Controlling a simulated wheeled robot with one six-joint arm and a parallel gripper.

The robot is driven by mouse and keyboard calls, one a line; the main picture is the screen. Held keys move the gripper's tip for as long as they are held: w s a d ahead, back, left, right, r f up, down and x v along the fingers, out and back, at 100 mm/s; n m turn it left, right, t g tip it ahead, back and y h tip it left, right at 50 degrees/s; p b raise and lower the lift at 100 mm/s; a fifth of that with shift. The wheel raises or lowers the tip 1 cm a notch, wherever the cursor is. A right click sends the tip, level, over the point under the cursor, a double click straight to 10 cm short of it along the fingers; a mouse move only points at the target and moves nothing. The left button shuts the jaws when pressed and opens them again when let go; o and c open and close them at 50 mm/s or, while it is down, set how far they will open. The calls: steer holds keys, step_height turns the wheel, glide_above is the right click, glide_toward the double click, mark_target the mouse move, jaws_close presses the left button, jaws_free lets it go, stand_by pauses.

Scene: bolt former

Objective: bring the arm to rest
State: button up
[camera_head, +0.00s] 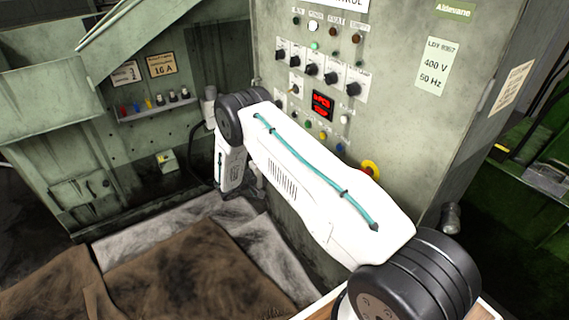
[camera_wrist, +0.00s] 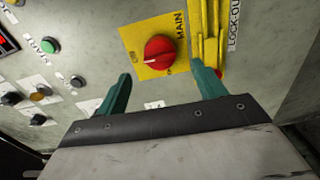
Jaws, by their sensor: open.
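In the wrist view my gripper (camera_wrist: 161,70) is open, with two teal fingers apart and nothing between them. Beyond the fingertips is a red rotary switch (camera_wrist: 160,52) on a yellow plate marked MAIN. The fingers look short of the panel and do not visibly touch the switch. In the head view my white arm (camera_head: 310,185) reaches from the lower right toward the cabinet and bends down at its far joint. The gripper itself cannot be made out there.
A grey-green control cabinet (camera_head: 395,25) with knobs, lamps and a red display (camera_head: 322,104) stands close behind my arm. A yellow lockout bar (camera_wrist: 207,30) is beside the switch. A green START button (camera_wrist: 50,46) is at left. Brown cloth (camera_head: 190,275) covers the lower left.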

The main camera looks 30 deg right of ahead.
steer(key=shift+a, duration=0.95)
